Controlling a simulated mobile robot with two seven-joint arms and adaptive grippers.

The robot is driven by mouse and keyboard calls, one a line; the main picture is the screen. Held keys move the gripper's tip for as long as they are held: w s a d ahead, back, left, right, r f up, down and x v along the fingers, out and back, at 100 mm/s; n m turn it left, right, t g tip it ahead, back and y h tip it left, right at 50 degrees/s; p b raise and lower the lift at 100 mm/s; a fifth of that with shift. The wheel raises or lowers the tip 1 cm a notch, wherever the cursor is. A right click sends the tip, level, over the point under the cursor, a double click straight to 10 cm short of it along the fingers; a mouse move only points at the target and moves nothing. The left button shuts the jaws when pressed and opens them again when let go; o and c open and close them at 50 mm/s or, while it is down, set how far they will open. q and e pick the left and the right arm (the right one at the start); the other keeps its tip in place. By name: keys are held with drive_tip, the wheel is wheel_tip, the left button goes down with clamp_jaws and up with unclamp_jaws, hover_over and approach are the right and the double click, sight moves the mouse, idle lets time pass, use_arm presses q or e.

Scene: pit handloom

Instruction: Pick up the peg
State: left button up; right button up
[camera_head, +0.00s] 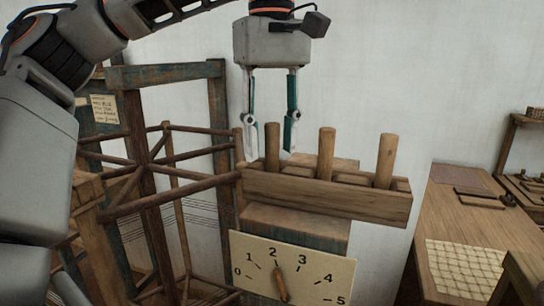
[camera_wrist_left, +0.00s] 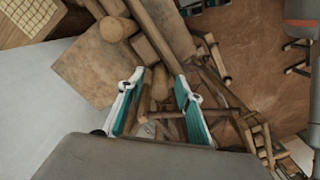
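Three wooden pegs stand upright in a wooden rack (camera_head: 325,196): a left peg (camera_head: 272,147), a middle peg (camera_head: 326,153) and a right peg (camera_head: 385,160). My left gripper (camera_head: 269,150) is open and points down, with one finger on each side of the left peg in the head view. Its fingers show apart in the left wrist view (camera_wrist_left: 158,82), with a wooden piece between them that looks like the left peg. Another peg's round top (camera_wrist_left: 113,29) lies outside the fingers there. Whether a finger touches the peg cannot be told. My right gripper is out of view.
Below the rack is a dial board (camera_head: 318,272) numbered 0 to 5 with a wooden pointer. A spoked wooden reel (camera_head: 150,165) and frame stand close on the left. A wooden table (camera_head: 450,230) with a grid sheet is on the right. The wall behind is bare.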

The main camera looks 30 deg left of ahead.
use_arm(q)
drive_tip(key=shift+f, duration=0.4)
clamp_jaws()
drive_tip(key=shift+r, duration=0.15)
